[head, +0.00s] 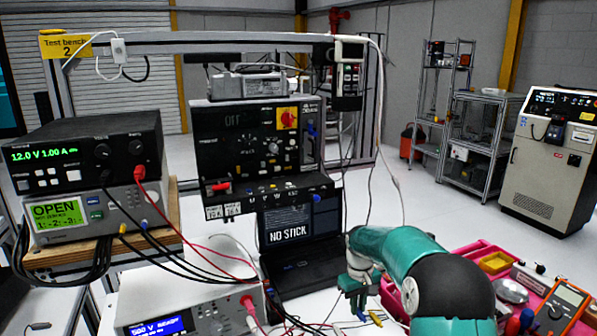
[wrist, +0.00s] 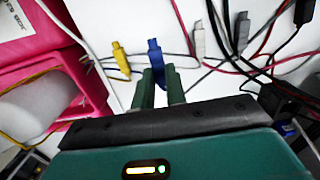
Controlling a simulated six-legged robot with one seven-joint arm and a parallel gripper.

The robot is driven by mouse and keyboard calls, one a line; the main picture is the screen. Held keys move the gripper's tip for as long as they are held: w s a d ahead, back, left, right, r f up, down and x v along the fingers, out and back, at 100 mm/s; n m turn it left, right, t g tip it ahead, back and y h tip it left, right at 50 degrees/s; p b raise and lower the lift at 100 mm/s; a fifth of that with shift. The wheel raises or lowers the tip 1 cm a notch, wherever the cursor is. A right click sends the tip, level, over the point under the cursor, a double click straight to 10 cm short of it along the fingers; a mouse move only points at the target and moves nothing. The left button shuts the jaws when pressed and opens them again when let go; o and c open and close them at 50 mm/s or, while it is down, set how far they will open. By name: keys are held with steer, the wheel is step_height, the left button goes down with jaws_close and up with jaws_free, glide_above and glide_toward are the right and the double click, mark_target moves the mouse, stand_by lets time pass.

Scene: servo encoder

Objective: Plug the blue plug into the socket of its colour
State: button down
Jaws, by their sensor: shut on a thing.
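The blue plug (wrist: 155,52) shows in the wrist view between the fingertips of my gripper (wrist: 159,78), which is shut on it. In the head view my gripper (head: 357,300) is low over the bench, right of the laptop, with the blue plug (head: 361,316) just below its fingers. A black panel (head: 245,150) stands at the back centre. It has a blue part (head: 311,129) on its right side and a row of small sockets along its lower ledge (head: 270,190).
A yellow plug (wrist: 122,60) lies just left of the blue one, and grey plugs (wrist: 196,38) lie to the right among loose cables. A pink tray (wrist: 50,75) is at the left of the wrist view. A laptop (head: 302,240) stands below the panel.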

steer(key=shift+r, duration=0.1)
steer(key=w+a+r+n+t+y, duration=0.1)
steer(key=w+a+r+t+y, duration=0.1)
steer(key=a+r+t, duration=0.3)
steer(key=w+a+r+n+t+y, duration=0.1)
steer(key=w+a+r+t+y, duration=0.2)
steer(key=a+r, duration=1)
steer(key=w+a+r+t+y, duration=0.3)
steer(key=a+r, duration=0.7)
steer(key=r, duration=0.8)
steer(key=shift+r+n+t+y, duration=0.15)
steer(key=shift+n+t+y, duration=0.05)
steer(key=shift+t+y, duration=0.6)
steer(key=shift+r+n+t+y, duration=0.2)
steer(key=shift+t+y, duration=0.4)
steer(key=shift+t, duration=0.4)
steer(key=shift+a+f, duration=0.1)
steer(key=shift+f, duration=0.35)
steer(key=shift+s, duration=0.1)
